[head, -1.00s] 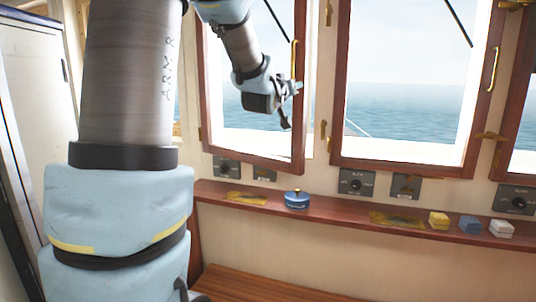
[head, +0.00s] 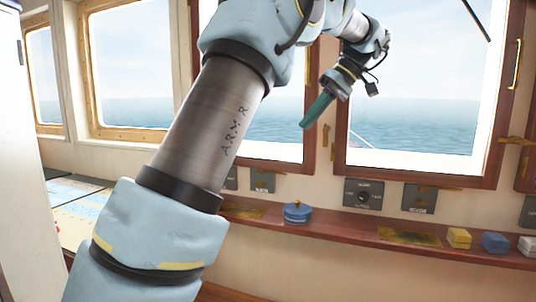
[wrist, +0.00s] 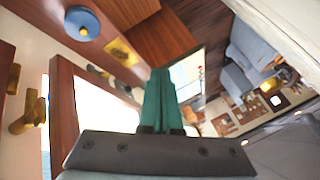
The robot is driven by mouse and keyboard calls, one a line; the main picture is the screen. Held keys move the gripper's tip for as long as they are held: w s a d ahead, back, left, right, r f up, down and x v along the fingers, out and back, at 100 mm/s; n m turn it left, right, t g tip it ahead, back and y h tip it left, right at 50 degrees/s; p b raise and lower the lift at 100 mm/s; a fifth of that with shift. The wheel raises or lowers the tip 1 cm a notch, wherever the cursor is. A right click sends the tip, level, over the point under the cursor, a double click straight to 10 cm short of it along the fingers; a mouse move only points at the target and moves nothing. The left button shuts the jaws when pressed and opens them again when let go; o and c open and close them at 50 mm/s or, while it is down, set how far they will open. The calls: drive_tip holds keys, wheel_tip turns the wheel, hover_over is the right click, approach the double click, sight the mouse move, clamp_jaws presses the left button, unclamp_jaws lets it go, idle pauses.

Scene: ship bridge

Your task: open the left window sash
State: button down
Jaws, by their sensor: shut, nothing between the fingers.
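The left window sash (head: 312,150) is a brown wooden frame with glass, largely hidden behind my arm in the head view. A brass handle (head: 308,66) shows on its right stile, partly covered. I cannot tell whether the sash stands ajar. My gripper (head: 306,125) has teal fingers, shut and empty, pointing down and left in front of that right stile. In the wrist view the shut fingers (wrist: 160,75) point toward the shelf side, beside a wooden window frame (wrist: 60,100). Contact with the sash cannot be told.
The right window sash (head: 420,178) has a brass handle (head: 517,64). Below runs a wooden shelf (head: 350,232) with a blue round pot (head: 297,212), a yellow block (head: 459,238), a blue block (head: 495,243) and a white block. A chart table (head: 75,205) stands at left.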

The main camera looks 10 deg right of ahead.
drive_tip(key=a+f+p, duration=0.3)
drive_tip(key=a+f, duration=0.5)
drive_tip(key=a, duration=0.1)
drive_tip(key=shift+a, duration=0.25)
drive_tip(key=shift+r, duration=0.1)
idle(1.5)
